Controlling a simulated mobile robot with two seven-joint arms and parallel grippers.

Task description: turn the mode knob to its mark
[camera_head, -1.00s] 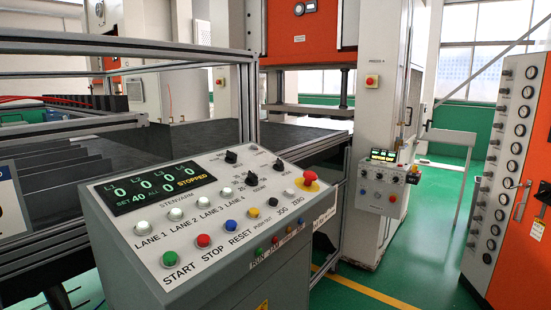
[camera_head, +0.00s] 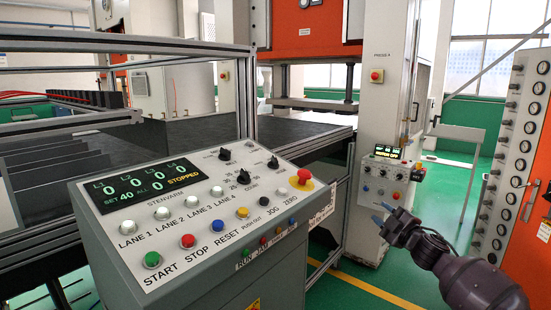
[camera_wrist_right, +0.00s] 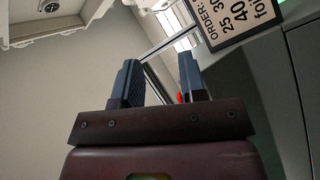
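The grey control console (camera_head: 95,225) has several black knobs on its sloped top. One knob (camera_head: 224,154) is near the back edge, another (camera_head: 244,177) sits nearer the middle, and a third (camera_head: 273,162) is to the right. Their small labels are too blurred to tell which is the mode knob or where its mark is. My right gripper (camera_head: 383,213) is to the right of the console, apart from it, its blue fingers pointing left. In the right wrist view the fingers (camera_wrist_right: 160,84) are spread with nothing between them. My left gripper is not in view.
The console also carries a display (camera_head: 150,187) reading STOPPED, a red mushroom button (camera_head: 302,178) at its right end and rows of coloured buttons. A second small panel (camera_head: 385,173) is on the white column behind. An order sign (camera_wrist_right: 235,20) shows in the right wrist view.

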